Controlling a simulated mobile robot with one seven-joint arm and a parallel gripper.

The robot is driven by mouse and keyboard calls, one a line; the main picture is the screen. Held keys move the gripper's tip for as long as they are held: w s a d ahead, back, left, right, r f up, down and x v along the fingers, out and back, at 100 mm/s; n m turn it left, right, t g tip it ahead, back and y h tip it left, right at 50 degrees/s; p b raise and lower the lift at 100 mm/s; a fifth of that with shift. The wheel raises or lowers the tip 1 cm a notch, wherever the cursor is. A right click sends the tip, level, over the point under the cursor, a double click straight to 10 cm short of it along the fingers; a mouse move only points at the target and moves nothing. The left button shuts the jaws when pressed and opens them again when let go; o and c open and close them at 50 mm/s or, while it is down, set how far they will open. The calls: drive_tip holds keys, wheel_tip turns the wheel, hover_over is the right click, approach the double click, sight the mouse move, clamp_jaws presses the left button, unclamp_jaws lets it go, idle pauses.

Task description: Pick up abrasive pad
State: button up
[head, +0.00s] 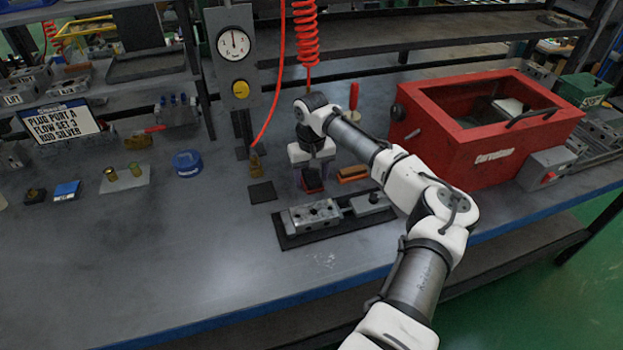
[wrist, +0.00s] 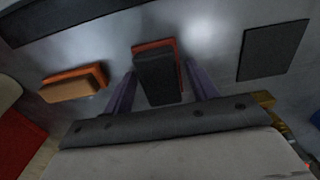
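A dark grey block with a red layer (wrist: 158,75), which looks like the abrasive pad, lies on the bench between my fingers in the wrist view. In the head view its red and dark part (head: 312,187) shows just under my gripper, partly hidden by it. My gripper (wrist: 160,88) is open, with one purple-grey finger on each side of the pad and a small gap visible at both sides. In the head view my gripper (head: 312,178) points down at the bench.
A tan and orange block (wrist: 73,83) lies left of the pad in the wrist view; the head view shows it too (head: 352,173). A flat black square (wrist: 273,50) lies to the right. A valve block (head: 312,215) on a dark plate and a red cabinet (head: 470,150) stand nearby.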

sight(312, 175)
drive_tip(key=c, duration=0.7)
drive_tip(key=shift+r, duration=0.15)
wheel_tip(312, 175, up, 20)
drive_tip(key=b, duration=0.3)
drive_tip(key=o, duration=0.3)
drive_tip(key=shift+c, duration=1)
drive_tip(key=shift+d, duration=0.1)
